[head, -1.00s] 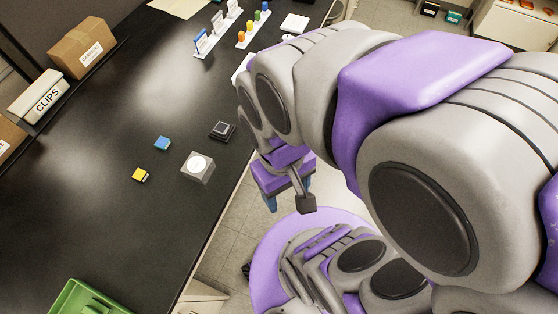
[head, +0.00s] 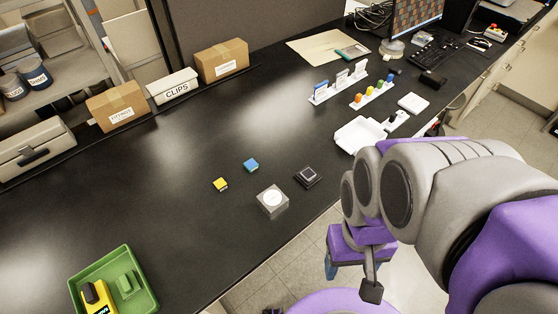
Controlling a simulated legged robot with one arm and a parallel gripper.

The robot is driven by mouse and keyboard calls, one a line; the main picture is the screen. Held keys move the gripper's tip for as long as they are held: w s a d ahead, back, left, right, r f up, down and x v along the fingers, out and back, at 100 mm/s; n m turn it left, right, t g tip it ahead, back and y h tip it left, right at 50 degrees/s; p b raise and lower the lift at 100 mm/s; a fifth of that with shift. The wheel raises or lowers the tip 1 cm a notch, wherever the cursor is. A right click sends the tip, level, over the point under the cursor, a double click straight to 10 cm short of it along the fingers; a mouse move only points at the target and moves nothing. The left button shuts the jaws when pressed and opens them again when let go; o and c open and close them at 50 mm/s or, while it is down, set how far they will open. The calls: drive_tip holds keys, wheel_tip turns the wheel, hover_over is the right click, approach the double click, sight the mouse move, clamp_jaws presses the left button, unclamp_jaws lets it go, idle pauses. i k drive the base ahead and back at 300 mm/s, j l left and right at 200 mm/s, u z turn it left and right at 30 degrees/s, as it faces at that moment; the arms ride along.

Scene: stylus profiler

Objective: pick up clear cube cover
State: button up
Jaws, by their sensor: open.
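A see-through grey cube with a white round disc (head: 272,201) stands on the black bench near its front edge; it looks like the clear cube cover. I cannot tell whether the disc is inside it or on top. My gripper (head: 352,264) hangs pointing down beyond the bench's front edge, to the right of and lower in the picture than the cube. Its blue fingers are apart and empty, partly hidden by my own arm. It touches nothing on the bench.
A dark square block (head: 308,176), a blue cube (head: 251,165) and a yellow cube (head: 220,184) lie near the clear cube. A green tray (head: 143,272) sits at the lower left. A white tray (head: 359,135) and small racks stand further right. Boxes (head: 221,61) line the back.

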sight(273, 201)
drive_tip(key=k+j+z, duration=0.2)
drive_tip(key=z, duration=0.15)
drive_tip(key=k+j+z, duration=0.15)
drive_tip(key=z, duration=0.2)
drive_tip(key=k+z, duration=0.35)
drive_tip(key=i+j, duration=0.05)
